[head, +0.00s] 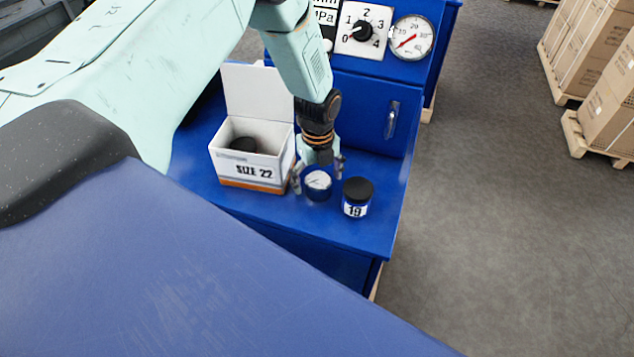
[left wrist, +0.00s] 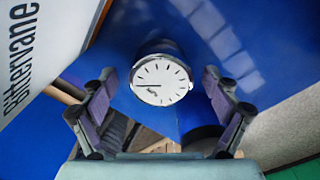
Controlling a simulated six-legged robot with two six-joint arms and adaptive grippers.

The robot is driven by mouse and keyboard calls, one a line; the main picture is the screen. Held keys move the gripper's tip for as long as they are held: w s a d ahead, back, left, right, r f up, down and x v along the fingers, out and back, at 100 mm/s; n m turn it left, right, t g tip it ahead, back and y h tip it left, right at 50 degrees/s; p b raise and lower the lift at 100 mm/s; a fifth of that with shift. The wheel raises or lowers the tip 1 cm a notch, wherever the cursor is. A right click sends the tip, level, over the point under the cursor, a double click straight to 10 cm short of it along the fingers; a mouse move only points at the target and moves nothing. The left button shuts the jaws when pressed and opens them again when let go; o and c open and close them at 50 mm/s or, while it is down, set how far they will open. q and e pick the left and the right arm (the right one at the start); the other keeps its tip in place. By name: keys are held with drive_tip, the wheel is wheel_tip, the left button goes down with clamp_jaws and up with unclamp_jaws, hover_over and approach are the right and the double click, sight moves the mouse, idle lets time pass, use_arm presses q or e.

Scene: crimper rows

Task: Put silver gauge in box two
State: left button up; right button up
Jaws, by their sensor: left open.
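A round gauge (head: 318,181) with a white dial stands on the blue bench top. In the left wrist view the gauge (left wrist: 160,81) shows its dial and a silver rim between my fingers. My left gripper (head: 317,183) is open and points down over it, with one finger on each side; the left wrist view shows the open fingers (left wrist: 159,78) apart from the rim. A white open box (head: 226,168) marked "SIZE 22" stands left of the gauge, its lid raised and a dark round thing inside. No box marked two is readable. My right gripper is out of view.
A blue jar (head: 356,208) with a black lid and the label 19 stands close right of the gauge. A blue panel behind holds a knob (head: 363,31), a dial (head: 411,38) and a handle (head: 391,120). The bench's front right corner is clear.

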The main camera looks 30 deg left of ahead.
use_arm(q)
drive_tip(key=shift+d+f, duration=0.3)
drive_tip(key=shift+f, duration=0.3)
drive_tip(key=shift+a, duration=0.1)
drive_tip(key=shift+c, duration=0.2)
drive_tip(key=shift+a, duration=0.15)
drive_tip(key=c, duration=1.5)
